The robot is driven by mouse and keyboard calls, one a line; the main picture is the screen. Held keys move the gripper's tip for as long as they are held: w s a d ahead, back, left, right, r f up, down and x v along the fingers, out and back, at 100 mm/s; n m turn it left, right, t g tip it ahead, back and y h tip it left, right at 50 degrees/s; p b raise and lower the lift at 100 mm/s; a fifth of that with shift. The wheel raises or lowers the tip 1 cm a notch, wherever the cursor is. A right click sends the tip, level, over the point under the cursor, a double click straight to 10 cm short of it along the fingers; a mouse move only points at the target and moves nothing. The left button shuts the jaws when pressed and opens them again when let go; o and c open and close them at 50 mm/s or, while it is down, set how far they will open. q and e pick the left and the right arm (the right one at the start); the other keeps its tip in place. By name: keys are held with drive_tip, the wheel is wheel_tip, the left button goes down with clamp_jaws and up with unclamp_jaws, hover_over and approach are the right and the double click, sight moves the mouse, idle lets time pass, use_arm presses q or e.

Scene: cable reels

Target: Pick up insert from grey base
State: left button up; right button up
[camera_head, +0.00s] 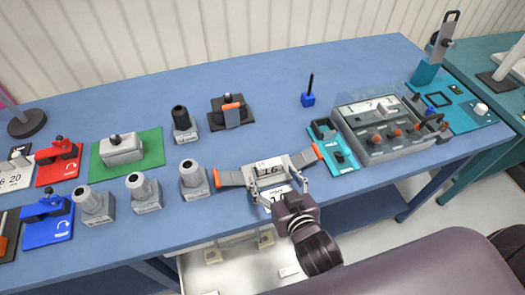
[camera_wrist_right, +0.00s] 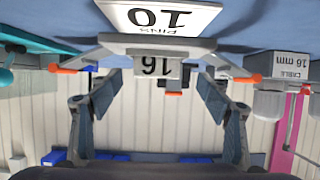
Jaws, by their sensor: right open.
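Which part is the insert and which the grey base, I cannot tell for certain. My right gripper (camera_head: 277,187) is open at the front of the block, its fingers spread to either side. In the wrist view the open fingers (camera_wrist_right: 160,88) hold nothing between them. My left gripper is not in view.
Grey cylinder-topped blocks (camera_head: 194,182) stand to the left. A teal tray (camera_head: 333,150) and a grey box with orange knobs (camera_head: 385,130) stand close on the right. A blue holder with a black rod (camera_head: 308,98) is farther back. Blue table (camera_head: 262,125) is clear behind the block.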

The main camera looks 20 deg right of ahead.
sight(270, 166)
drive_tip(key=shift+w+r, duration=0.1)
drive_tip(key=shift+w, duration=0.15)
drive_tip(key=shift+w+d+p, duration=0.1)
drive_tip(key=shift+w+p, duration=0.7)
drive_tip(key=shift+w, duration=0.3)
drive_tip(key=p+x, duration=0.1)
drive_tip(key=x, duration=0.1)
drive_tip(key=shift+w+d+f, duration=0.1)
drive_tip(key=shift+w+f, duration=0.15)
drive_tip(key=shift+w, duration=0.1)
drive_tip(key=shift+w+f, duration=0.3)
drive_tip(key=shift+w, duration=0.3)
drive_tip(key=c, duration=0.5)
drive_tip(key=shift+c, duration=1.4)
drive_tip(key=c, duration=0.5)
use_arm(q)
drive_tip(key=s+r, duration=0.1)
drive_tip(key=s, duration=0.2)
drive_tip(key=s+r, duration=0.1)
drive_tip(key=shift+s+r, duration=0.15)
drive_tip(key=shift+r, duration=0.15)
